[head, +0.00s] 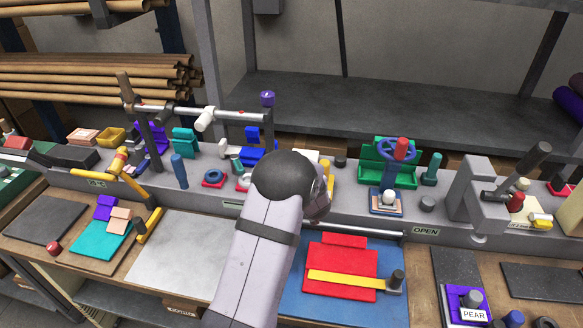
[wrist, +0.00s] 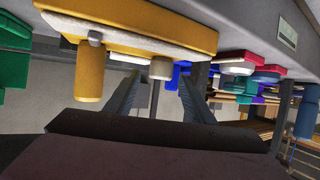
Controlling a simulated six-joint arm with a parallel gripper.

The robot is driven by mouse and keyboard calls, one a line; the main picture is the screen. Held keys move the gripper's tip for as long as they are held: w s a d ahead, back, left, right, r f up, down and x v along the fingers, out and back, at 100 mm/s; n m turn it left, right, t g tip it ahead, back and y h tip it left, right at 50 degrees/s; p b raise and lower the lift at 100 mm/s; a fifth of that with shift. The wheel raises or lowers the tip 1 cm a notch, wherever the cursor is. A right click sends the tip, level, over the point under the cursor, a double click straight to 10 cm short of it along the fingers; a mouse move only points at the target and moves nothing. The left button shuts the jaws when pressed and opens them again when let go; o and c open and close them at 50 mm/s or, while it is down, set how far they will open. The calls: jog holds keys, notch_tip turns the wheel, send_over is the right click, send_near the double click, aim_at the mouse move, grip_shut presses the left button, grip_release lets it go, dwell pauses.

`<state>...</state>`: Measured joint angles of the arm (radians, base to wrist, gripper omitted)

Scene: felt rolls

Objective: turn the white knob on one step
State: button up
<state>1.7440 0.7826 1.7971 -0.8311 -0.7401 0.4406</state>
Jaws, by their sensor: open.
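I cannot tell how deep the fingers reach, and I see no contact. In the head view, my arm hides this knob and most of my gripper; a bit of the yellow plate (head: 325,166) shows past it. Another white round knob (head: 388,197) sits on a blue base to the right.
A red block (head: 340,265) with a yellow bar lies on a blue mat in front. A raised grey rail (head: 206,119) with a white sleeve stands to the left. The pale panel (head: 185,255) is clear.

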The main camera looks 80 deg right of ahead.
jog(key=shift+p+x, duration=0.55)
jog(key=shift+x, duration=1.4)
jog(key=c, duration=1.1)
jog(key=shift+o, duration=0.2)
jog(key=shift+f+b, duration=0.1)
jog(key=shift+b, duration=0.2)
